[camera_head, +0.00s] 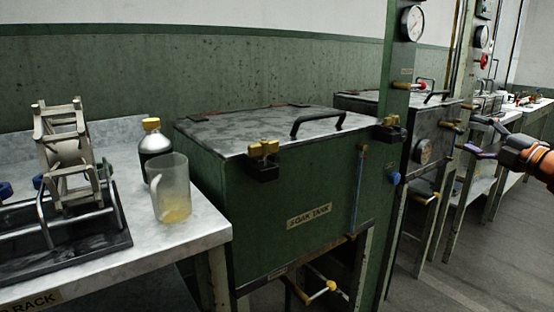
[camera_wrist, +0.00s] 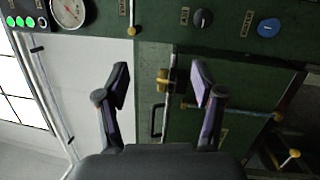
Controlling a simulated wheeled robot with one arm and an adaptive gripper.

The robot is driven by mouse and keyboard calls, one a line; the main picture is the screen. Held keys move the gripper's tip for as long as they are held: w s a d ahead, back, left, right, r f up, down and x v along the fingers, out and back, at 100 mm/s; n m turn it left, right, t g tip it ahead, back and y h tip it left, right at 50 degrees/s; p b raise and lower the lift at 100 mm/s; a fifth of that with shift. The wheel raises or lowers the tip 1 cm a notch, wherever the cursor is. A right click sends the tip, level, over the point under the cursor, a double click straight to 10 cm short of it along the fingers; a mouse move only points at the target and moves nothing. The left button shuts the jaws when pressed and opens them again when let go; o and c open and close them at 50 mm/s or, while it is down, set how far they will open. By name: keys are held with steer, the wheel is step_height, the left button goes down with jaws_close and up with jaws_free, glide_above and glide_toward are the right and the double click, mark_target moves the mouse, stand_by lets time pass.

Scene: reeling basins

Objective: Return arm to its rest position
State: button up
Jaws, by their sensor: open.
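My gripper (camera_head: 481,138) is at the right edge of the head view, in the air to the right of the tanks. In the wrist view its two fingers (camera_wrist: 159,88) stand wide apart with nothing between them. My orange and black arm enters the head view from the right edge. Beyond the fingers in the wrist view is a green panel with a brass latch (camera_wrist: 164,78) and a dark handle (camera_wrist: 156,120); the picture is turned sideways. I see no contact between the fingers and any object.
A green soak tank (camera_head: 290,225) with a closed lid (camera_head: 265,128) stands in the middle. A marble table (camera_head: 205,228) at left holds a clear jug (camera_head: 170,185), a dark bottle (camera_head: 153,145) and a metal rack (camera_head: 118,215). Open floor (camera_head: 470,265) lies at lower right.

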step_height(320, 180, up, 14)
steer(key=a+r+m+g+h+p, duration=0.1)
steer(key=a+m+g+h+p, duration=0.15)
steer(key=m+h+p, duration=1.25)
steer(key=s+a+f+m+g+y+p, duration=0.35)
steer(key=s+a+f+g+p, duration=0.2)
steer(key=s+a+p, duration=0.35)
steer(key=s+a+f+m+g+y+p, duration=0.2)
steer(key=s+a+f+m+g+p, duration=0.35)
steer(key=s+a, duration=0.5)
steer(key=s+a+g+y+p, duration=0.1)
steer(key=s+a+g+p, duration=0.2)
steer(key=s+a, duration=0.3)
steer(key=s+a+n+g+y+p, duration=0.1)
steer(key=s+a+g+p, duration=0.3)
steer(key=s, duration=1.1)
steer(key=a+y, duration=0.1)
steer(key=a, duration=0.2)
steer(key=shift+s+a+r, duration=0.25)
steer(key=shift+s, duration=0.05)
